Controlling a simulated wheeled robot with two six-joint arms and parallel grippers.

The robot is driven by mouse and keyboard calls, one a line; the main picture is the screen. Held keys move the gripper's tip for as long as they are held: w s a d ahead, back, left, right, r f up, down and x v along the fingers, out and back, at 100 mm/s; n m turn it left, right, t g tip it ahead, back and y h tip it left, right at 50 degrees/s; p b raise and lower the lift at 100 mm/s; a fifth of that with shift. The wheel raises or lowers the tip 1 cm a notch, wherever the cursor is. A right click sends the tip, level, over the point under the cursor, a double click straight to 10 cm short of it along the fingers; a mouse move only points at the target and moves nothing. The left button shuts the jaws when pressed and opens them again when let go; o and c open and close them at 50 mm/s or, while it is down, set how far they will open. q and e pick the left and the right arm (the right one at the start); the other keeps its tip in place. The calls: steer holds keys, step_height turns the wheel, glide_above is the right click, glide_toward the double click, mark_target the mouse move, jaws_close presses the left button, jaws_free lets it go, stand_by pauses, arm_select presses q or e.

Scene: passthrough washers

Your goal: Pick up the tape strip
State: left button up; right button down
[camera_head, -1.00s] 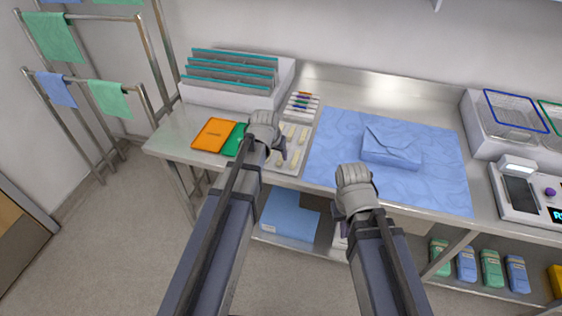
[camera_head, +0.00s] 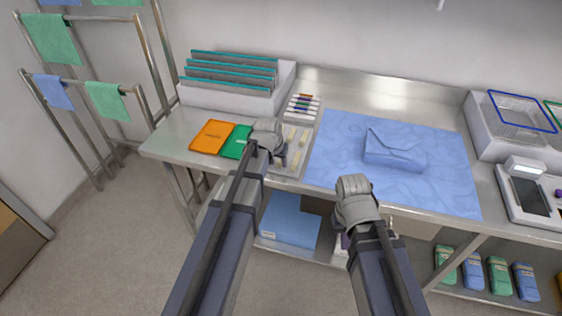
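Several pale beige strips, which look like the tape strips (camera_head: 303,138), lie on a light tray (camera_head: 291,170) near the front of the steel table. My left gripper (camera_head: 280,158) hangs over the left part of this tray and hides some of the strips. Its fingers point down and are mostly hidden by the hand, so I cannot tell whether they are open or hold a strip. My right gripper (camera_head: 354,188) is at the table's front edge, below the blue wrap sheet. Its fingers are hidden behind the hand.
A blue wrapped package (camera_head: 394,152) sits on a blue sheet (camera_head: 335,150). Orange (camera_head: 213,137) and green (camera_head: 236,142) cards lie left of my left gripper. A rack of grey panels (camera_head: 232,75) and a marker holder (camera_head: 302,106) stand behind. A device (camera_head: 529,192) is at right.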

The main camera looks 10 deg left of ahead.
arm_select(q)
jaws_close()
steer(key=shift+r, duration=0.2)
step_height(320, 180, up, 8)
steer(key=p, duration=0.9)
steer(key=shift+r, duration=0.25)
